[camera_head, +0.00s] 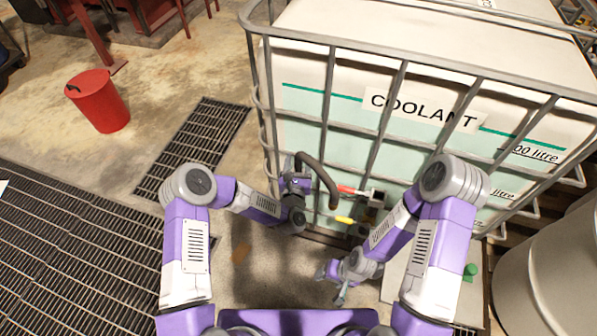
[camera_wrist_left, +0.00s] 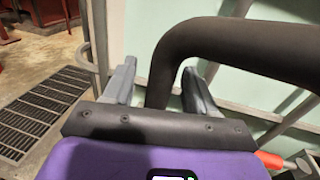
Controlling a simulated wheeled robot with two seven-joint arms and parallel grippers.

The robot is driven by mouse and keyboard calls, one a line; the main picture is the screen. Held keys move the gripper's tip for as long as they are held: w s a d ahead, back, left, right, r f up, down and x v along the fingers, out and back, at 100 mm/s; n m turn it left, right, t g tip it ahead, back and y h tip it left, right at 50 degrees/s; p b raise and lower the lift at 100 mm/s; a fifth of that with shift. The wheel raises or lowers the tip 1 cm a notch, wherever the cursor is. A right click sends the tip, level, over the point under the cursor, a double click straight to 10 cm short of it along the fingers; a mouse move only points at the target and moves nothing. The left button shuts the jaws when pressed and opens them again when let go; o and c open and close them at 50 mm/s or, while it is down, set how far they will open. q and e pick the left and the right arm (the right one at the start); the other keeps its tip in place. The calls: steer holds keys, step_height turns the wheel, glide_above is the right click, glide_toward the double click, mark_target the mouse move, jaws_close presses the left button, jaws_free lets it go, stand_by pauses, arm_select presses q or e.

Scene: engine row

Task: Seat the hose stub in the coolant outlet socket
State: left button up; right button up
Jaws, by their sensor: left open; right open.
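The hose stub appears as a dark curved hose (camera_head: 322,172) arching in front of the coolant tank. In the left wrist view the thick hose (camera_wrist_left: 245,45) bends down between the two fingers of my left gripper (camera_wrist_left: 158,70). That gripper is open, and the hose's lower end is hidden behind its body. In the head view my left gripper (camera_head: 292,168) is at the hose's left end. A red-handled valve (camera_head: 350,190) with a grey block (camera_head: 376,198) is right of the hose; I cannot tell which part is the outlet socket. My right gripper (camera_head: 332,284) is open and empty, low in front.
The caged coolant tank (camera_head: 300,103) fills the upper right. A yellow piece (camera_head: 345,220) is below the valve. A red bucket (camera_head: 105,105) and floor grates (camera_head: 195,145) are left.

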arm_select(q)
steer(key=shift+c, duration=0.5)
jaws_close()
stand_by(0.8)
